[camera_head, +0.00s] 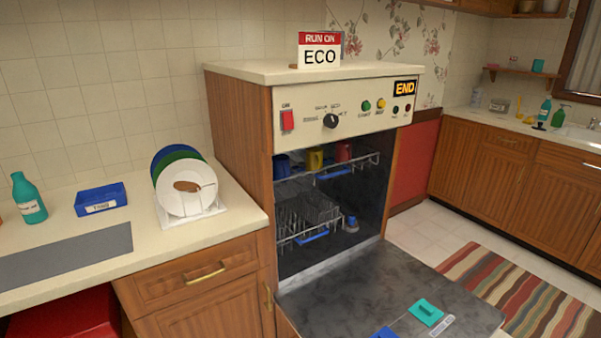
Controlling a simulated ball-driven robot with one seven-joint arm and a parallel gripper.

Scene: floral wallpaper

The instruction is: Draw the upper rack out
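The dishwasher stands open in the middle of the head view, with its door (345,295) folded down flat. The upper rack (358,168) is a wire rack inside the cavity, with a blue handle (334,174) at its front. A blue mug (282,165), a yellow mug (315,159) and a red mug (343,152) stand in it. The lower rack (290,237) sits below, also inside, with a blue handle (312,237) and a dark basket. My gripper is not in view.
The lowered door juts out over the floor and carries a teal piece (426,312) and a blue piece (385,333). A plate stand (192,215) with plates and a blue box (100,199) stand on the left counter. A striped rug (510,295) lies to the right.

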